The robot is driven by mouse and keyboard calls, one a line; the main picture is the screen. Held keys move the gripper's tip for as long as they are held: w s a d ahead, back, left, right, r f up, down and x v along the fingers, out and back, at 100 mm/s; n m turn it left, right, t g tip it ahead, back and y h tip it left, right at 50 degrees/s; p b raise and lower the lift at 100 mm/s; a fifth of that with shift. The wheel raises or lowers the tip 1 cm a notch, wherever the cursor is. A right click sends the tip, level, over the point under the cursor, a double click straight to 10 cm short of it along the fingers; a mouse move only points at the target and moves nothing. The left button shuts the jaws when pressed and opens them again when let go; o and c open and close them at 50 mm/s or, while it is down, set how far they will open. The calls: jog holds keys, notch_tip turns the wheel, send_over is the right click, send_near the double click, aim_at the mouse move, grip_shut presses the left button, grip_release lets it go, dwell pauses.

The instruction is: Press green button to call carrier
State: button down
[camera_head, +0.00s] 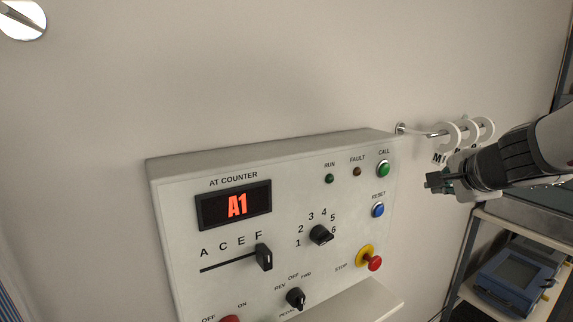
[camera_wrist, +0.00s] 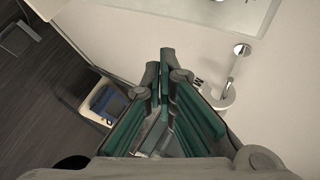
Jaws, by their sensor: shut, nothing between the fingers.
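The green CALL button (camera_head: 383,169) sits at the upper right of the light grey control panel (camera_head: 290,215) on the wall. My gripper (camera_head: 434,182) is at the right of the panel, apart from it and to the right of the green button. In the wrist view my gripper (camera_wrist: 164,58) is shut, its green-lined fingers together with nothing between them. The panel's edge (camera_wrist: 262,28) shows at the top of the wrist view; the green button cannot be made out there.
A blue RESET button (camera_head: 378,210) and red STOP button (camera_head: 375,263) are below the green one. A wall rail with white lettered rings (camera_head: 451,134) is close behind my gripper. A shelf with a blue device (camera_head: 518,280) stands lower right. The wall left of the panel is clear.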

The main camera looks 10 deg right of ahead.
aim_at(384, 169)
dwell(0.3)
jog(key=w+a, duration=0.3)
jog(key=w, duration=0.5)
jog(key=shift+w, duration=0.15)
jog(key=shift+w, duration=0.1)
dwell(1.4)
jog(key=shift+w+a, duration=0.2)
jog(key=shift+w, duration=0.1)
